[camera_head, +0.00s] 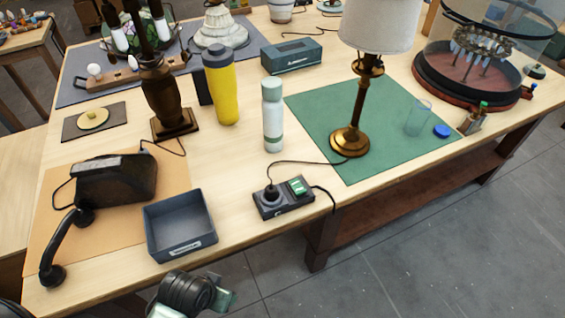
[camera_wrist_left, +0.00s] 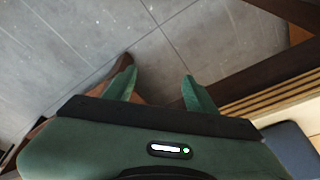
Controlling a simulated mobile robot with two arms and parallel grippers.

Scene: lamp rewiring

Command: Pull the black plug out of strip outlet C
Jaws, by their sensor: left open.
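The power strip (camera_head: 283,199) lies near the front edge of the table, right of the blue-grey tray. A black plug (camera_head: 270,193) sits upright in its left part, and its cord runs back to the brass table lamp (camera_head: 351,141). Outlet letters are too small to read. My left gripper (camera_head: 222,296) is low at the bottom of the head view, in front of the table edge and apart from the strip. My right gripper is not in view.
The blue-grey tray (camera_head: 180,228) stands at the front edge, beside a black telephone (camera_head: 115,178). A white-green bottle (camera_head: 272,118) and a yellow tumbler (camera_head: 221,88) stand behind the strip. The green mat (camera_head: 390,150) lies to the right. The strip's own cord hangs towards the front edge.

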